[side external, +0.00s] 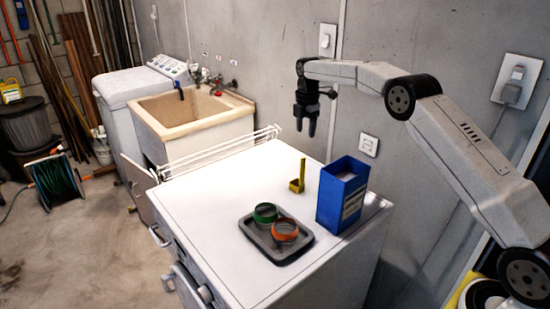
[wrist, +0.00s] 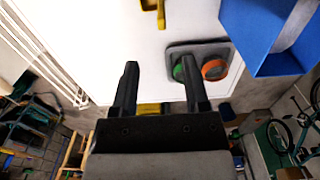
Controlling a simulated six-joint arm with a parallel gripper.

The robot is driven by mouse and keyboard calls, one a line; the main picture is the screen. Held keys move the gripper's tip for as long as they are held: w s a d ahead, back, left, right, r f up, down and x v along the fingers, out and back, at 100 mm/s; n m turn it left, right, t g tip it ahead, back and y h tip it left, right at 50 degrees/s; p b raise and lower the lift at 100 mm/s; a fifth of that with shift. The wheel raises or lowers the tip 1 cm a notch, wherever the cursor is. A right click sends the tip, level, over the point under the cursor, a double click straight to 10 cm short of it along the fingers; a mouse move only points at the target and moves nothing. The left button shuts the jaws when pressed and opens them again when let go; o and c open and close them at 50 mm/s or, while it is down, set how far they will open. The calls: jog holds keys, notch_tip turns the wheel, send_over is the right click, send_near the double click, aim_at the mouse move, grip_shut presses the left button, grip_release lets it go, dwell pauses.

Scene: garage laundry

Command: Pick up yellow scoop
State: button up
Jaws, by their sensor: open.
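The yellow scoop (side external: 297,184) stands on the white machine top (side external: 215,200), its handle pointing up, left of the blue box. It also shows at the top edge of the wrist view (wrist: 153,10), partly cut off. My gripper (side external: 305,136) hangs in the air above and behind the scoop in the side view, pointing down. In the wrist view its two fingers (wrist: 163,86) are spread apart with nothing held between them. The gripper does not touch the scoop.
A blue box (side external: 343,195) stands close to the right of the scoop. In front lies a dark tray (side external: 285,255) with a green-rimmed (side external: 265,212) and an orange-rimmed round container (side external: 285,231). A white wire rack (side external: 220,152) runs along the left edge. The left part of the top is clear.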

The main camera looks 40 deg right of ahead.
send_over(304, 157)
jog(key=shift+f, duration=2.35)
jog(key=shift+f, duration=0.15)
jog(key=shift+f, duration=1.15)
jog(key=shift+f, duration=0.15)
jog(key=shift+a+f, duration=0.15)
jog(key=shift+f, duration=2.3)
grip_shut()
